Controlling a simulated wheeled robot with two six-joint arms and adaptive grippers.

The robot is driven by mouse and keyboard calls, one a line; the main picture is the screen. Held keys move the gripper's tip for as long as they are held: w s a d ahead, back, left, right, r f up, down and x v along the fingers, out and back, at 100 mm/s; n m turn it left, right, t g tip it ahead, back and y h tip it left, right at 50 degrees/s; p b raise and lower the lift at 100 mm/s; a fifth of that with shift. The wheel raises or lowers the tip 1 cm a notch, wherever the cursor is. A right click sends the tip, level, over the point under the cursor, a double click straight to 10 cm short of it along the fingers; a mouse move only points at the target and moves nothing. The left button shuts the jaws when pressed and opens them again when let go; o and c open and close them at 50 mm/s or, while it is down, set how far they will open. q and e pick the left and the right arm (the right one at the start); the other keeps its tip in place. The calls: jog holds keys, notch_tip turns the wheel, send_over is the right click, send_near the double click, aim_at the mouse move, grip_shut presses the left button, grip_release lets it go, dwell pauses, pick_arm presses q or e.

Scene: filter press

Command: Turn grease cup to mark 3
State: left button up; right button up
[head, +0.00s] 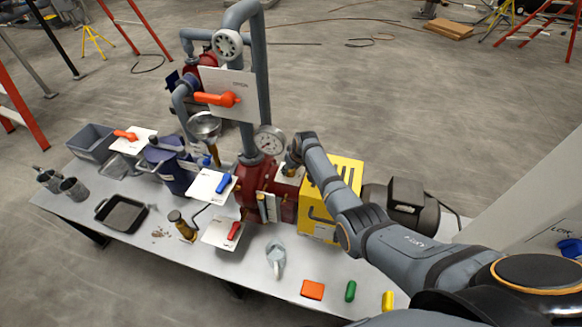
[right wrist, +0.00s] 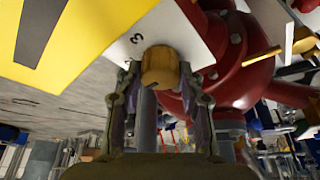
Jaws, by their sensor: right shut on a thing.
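The grease cup (right wrist: 160,68) is a brass-coloured ribbed knob in front of a white plate (right wrist: 190,25) in the right wrist view. A digit 3 and another dark mark show on the plate at the upper left of the knob. My right gripper (right wrist: 160,85) has a finger on each side of the cup and is shut on it. In the head view my right gripper (head: 292,160) reaches the white plate beside the red pump body (head: 262,185), and the cup is mostly hidden there. I cannot read which mark the cup points to. My left gripper is not in view.
A yellow guard (head: 345,175) stands close to the right of my right gripper, with a dark motor (head: 405,200) behind it. A pressure gauge (head: 269,141) and grey pipes rise at the left. Coloured levers stick out on white plates. The bench front holds a scoop (head: 276,258) and small coloured blocks.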

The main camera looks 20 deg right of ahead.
dwell(0.4)
jog(key=o, duration=1.2)
jog(key=shift+c, duration=0.2)
jog(key=v, duration=1.2)
jog(key=shift+s+f, duration=0.1)
